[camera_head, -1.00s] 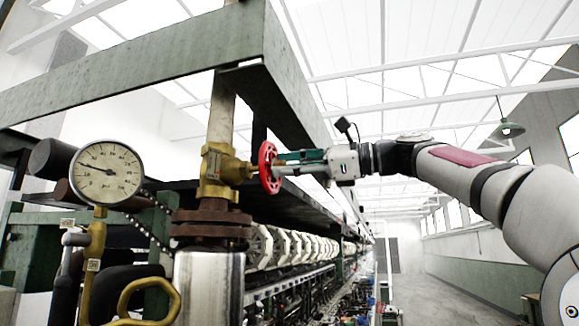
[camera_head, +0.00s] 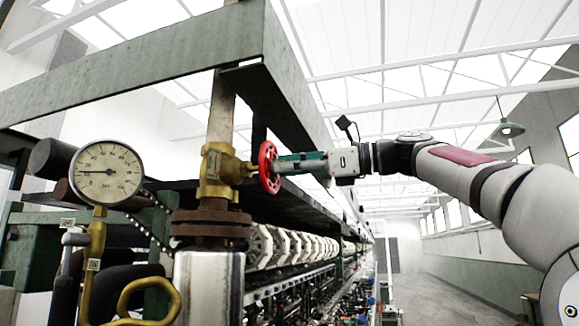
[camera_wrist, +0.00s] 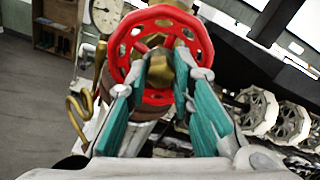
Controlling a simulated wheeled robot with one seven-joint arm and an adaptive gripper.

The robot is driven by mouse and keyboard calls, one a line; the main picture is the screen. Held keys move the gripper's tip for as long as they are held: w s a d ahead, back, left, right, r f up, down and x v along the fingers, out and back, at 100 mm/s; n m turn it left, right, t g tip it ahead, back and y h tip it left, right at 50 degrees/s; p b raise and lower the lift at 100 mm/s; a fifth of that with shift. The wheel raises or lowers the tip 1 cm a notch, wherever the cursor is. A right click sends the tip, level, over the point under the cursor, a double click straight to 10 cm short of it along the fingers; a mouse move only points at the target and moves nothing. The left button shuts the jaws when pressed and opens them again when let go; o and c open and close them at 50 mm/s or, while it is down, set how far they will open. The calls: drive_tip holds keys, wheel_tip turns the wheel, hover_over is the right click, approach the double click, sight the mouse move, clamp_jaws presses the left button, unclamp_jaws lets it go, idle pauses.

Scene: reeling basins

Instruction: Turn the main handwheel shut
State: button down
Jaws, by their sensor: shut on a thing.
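The red handwheel (camera_head: 268,168) is mounted on the brass valve (camera_head: 214,172), facing right, in the head view. My gripper (camera_head: 280,164) reaches it from the right, with its fingertips at the wheel's face. In the wrist view the handwheel (camera_wrist: 137,22) fills the upper middle, a round rim with a ring of holes. My teal-padded gripper (camera_wrist: 172,72) is shut on the middle of the wheel, one finger on each side of the brass-coloured hub. The exact finger contact is partly hidden.
A round pressure gauge (camera_head: 106,172) stands left of the valve, its needle pointing left. A green steel beam (camera_head: 150,62) runs above the valve. A row of white reels (camera_head: 290,243) lies below and behind. Open aisle floor (camera_head: 440,295) is at the right.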

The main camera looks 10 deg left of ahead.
drive_tip(key=c, duration=1.5)
unclamp_jaws()
drive_tip(key=d, duration=0.4)
drive_tip(key=s+d, duration=0.1)
drive_tip(key=d, duration=0.2)
